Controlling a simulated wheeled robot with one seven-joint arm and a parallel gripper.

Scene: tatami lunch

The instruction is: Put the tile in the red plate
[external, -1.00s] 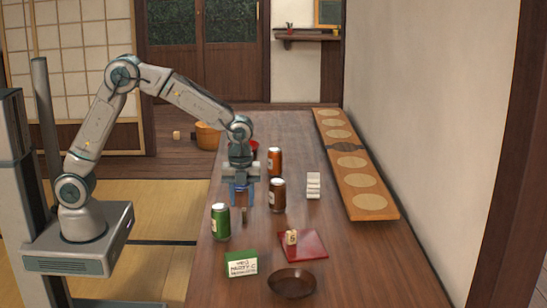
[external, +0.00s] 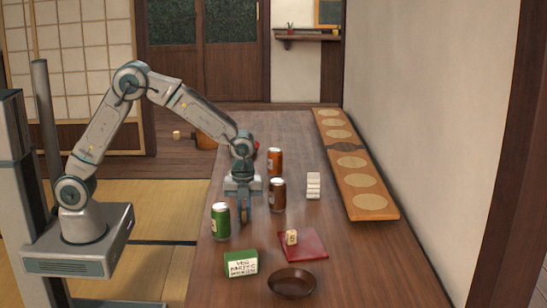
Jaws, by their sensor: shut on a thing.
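The red plate (external: 316,246), a flat square, lies on the table to the right of the green can. A small pale tile (external: 291,237) with a dark mark stands on its left part. My gripper (external: 244,213) points down over the table between the green can and the lower brown can. Its fingers are shut on a small, narrow, dark thing, mostly hidden by them; I cannot tell what it is. My gripper is to the upper left of the red plate and apart from it.
A green can (external: 220,221) stands left of my gripper; a brown can (external: 278,195) and an orange-brown can (external: 275,161) stand to its right. A green box (external: 241,263) and dark bowl (external: 292,283) are in front. White blocks (external: 313,185) and a long board (external: 358,185) lie right.

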